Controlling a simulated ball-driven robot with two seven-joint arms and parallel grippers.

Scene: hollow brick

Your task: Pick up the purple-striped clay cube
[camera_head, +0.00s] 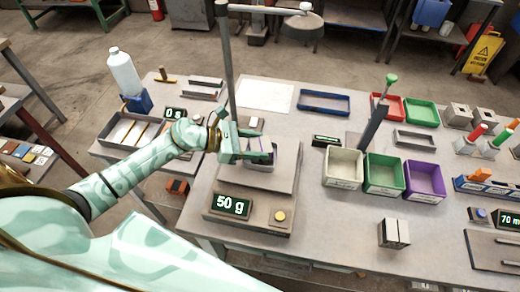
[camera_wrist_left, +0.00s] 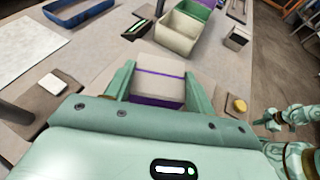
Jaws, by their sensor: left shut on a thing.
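The purple-striped clay cube (camera_wrist_left: 158,82) is pale grey with purple bands and sits between the two fingers of my left gripper (camera_wrist_left: 160,88) in the left wrist view. In the head view my left gripper (camera_head: 255,148) is over the plate of the scale (camera_head: 285,178), shut on the cube (camera_head: 260,165). The gripper hides part of the cube, and I cannot tell whether the cube touches the plate. The scale display (camera_head: 231,205) reads 50 g. Part of my right arm shows at the right edge of the left wrist view; its jaws are not clear.
A thin post (camera_head: 228,60) with a lamp stands behind the scale. Cream (camera_head: 343,183), green (camera_head: 383,190) and purple (camera_head: 425,197) bins are to the right. A grey block (camera_head: 394,233) is in front of them. A blue tray (camera_head: 325,111) lies behind.

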